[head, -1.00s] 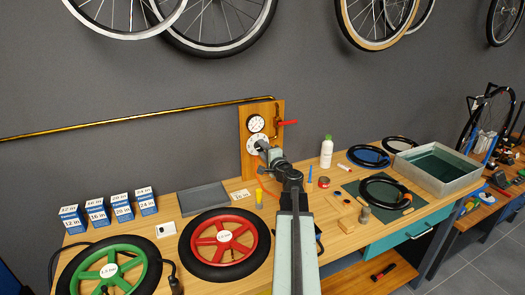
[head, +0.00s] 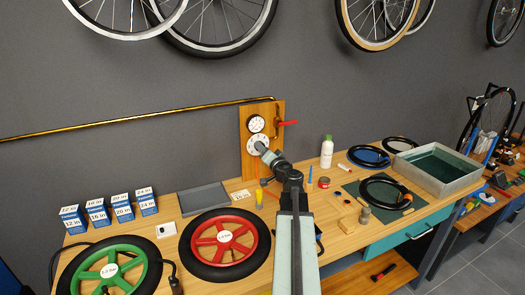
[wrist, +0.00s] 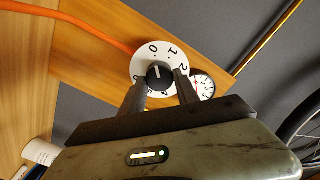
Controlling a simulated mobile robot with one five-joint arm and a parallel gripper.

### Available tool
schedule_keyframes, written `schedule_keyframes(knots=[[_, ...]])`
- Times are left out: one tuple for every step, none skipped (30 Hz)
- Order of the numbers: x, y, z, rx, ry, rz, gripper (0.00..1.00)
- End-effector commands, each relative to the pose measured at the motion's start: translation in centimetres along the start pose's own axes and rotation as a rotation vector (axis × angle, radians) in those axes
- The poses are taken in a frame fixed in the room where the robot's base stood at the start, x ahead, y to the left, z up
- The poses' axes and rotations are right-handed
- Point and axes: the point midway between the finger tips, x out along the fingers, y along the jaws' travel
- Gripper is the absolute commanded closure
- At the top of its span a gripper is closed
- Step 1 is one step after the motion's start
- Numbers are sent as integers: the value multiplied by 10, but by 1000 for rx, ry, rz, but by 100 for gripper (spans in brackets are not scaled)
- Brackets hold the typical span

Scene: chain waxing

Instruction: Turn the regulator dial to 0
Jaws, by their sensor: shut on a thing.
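The regulator dial (head: 254,140) is a white numbered disc on the wooden wall board, below the gauge. In the wrist view its face (wrist: 142,60) shows 0 and 1 at the top and 2 at the right. Its black knob (wrist: 158,75) sits between my two fingers, and its white mark points up, close to the 0. My gripper (wrist: 161,78) is shut on the knob. The fingers cover the lower part of the face. In the head view my gripper (head: 262,148) reaches the dial and hides part of it.
The gauge (head: 256,124) sits just above the dial, and a red-handled valve (head: 287,123) is to its right. An orange hose (wrist: 90,22) runs from the board. The bench below holds a grey tray (head: 204,198), wheels and small boxes.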

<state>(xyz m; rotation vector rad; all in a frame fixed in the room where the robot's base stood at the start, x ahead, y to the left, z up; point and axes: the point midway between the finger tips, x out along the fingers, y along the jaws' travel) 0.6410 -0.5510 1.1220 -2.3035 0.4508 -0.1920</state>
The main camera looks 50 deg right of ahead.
Motion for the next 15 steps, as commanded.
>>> schedule_keyframes(knots=[[0,-1,1,-9,-1,-2,100],[0,-1,1,-14,-1,-2,100],[0,-1,1,-20,-1,-2,100],[0,-1,1,-24,-1,-2,100],[0,-1,1,-27,-1,-2,100],[0,-1,1,-30,-1,-2,100],[0,-1,1,-31,-1,-2,100],[0,-1,1,-32,-1,-1,100],[0,-1,1,-33,-1,-2,100],[0,-1,1,-33,-1,-2,100],[0,-1,1,-33,-1,-1,100],[0,-1,1,-33,-1,-1,100],[0,-1,1,-33,-1,-1,100],[0,-1,1,-33,-1,-1,100],[0,-1,1,-33,-1,-1,100]])
